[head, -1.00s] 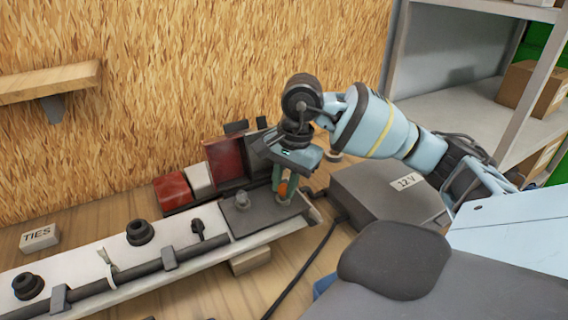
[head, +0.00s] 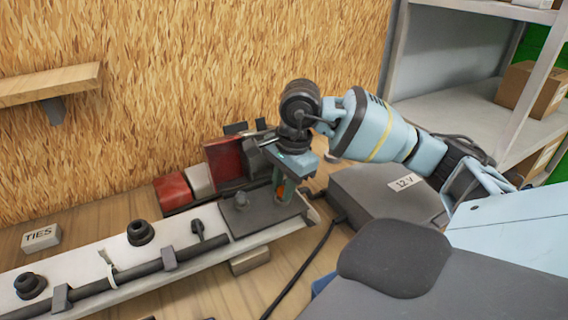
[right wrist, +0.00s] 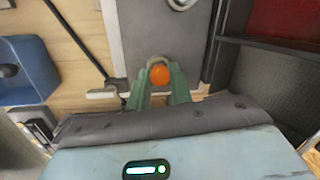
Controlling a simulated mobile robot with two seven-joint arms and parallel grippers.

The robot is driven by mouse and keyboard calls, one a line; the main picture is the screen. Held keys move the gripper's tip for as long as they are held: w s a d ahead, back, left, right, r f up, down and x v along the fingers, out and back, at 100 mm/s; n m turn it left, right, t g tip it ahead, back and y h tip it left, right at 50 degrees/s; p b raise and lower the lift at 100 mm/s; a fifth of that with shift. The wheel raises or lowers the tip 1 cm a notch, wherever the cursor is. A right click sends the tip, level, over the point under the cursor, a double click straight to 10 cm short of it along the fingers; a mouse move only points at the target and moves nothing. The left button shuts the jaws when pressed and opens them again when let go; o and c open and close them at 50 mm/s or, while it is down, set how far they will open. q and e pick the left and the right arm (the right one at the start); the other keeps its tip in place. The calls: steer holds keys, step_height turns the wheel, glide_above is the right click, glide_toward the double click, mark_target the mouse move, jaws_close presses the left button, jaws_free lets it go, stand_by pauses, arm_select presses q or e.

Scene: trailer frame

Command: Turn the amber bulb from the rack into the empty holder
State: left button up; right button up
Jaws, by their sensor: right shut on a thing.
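The amber bulb (right wrist: 159,74) shows as a round orange top between the green fingers of my right gripper (right wrist: 159,88) in the right wrist view. The fingers are shut on it. In the head view, my right gripper (head: 283,188) points down over the right end of the dark plate (head: 252,214), with a little orange of the bulb (head: 281,189) showing. A pale ring edge shows behind the bulb in the wrist view. The holder is mostly hidden, and I cannot tell how deep the bulb sits. A clear bulb (head: 241,199) stands on the plate to the left. My left gripper is out of view.
The white trailer beam (head: 190,252) carries black grommets and a cable. Behind it are red and white blocks (head: 199,180) and an upright red panel (head: 224,161). A grey 12 V box (head: 375,195) stands close on the right, with a black cable.

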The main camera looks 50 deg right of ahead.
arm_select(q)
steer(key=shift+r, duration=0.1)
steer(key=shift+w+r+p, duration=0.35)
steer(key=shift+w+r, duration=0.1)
arm_select(e)
steer(key=shift+m+h, duration=0.3)
steer(key=shift+m, duration=1.4)
steer(key=shift+a, duration=0.1)
steer(key=o, duration=0.8)
steer(key=shift+o, duration=0.3)
steer(key=o, duration=0.3)
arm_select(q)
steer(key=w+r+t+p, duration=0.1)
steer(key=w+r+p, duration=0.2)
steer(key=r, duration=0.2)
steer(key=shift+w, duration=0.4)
arm_select(e)
steer(key=shift+r, duration=3.5)
